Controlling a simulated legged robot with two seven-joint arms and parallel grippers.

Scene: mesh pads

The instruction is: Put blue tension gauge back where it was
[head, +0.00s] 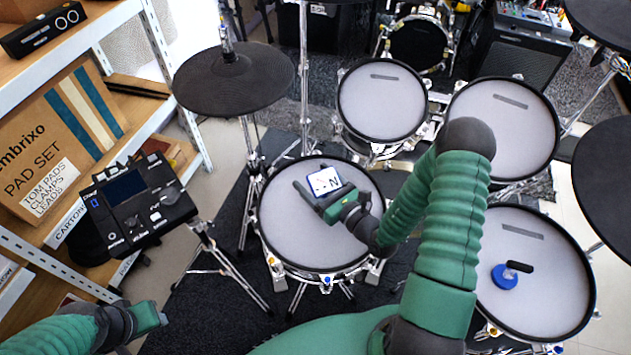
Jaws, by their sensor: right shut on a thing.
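The blue tension gauge (324,180) appears to be the small blue-edged block with a white face marked "N". My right gripper (325,200) is shut on it, over the snare-like mesh pad (303,238) in the middle. One green finger shows to the left of the gauge; I cannot tell whether the gauge touches the pad. My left gripper (150,318) is at the lower left, away from the drums, and its jaw opening is unclear. A blue disc with a black handle (505,277) rests on the lower right mesh pad (545,300).
Two more mesh pads (381,105) (505,125) stand behind. A black cymbal pad (233,80) and a drum module (140,205) on a stand are at left. Shelves with a pad set box (60,140) line the left edge. My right arm spans the centre right.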

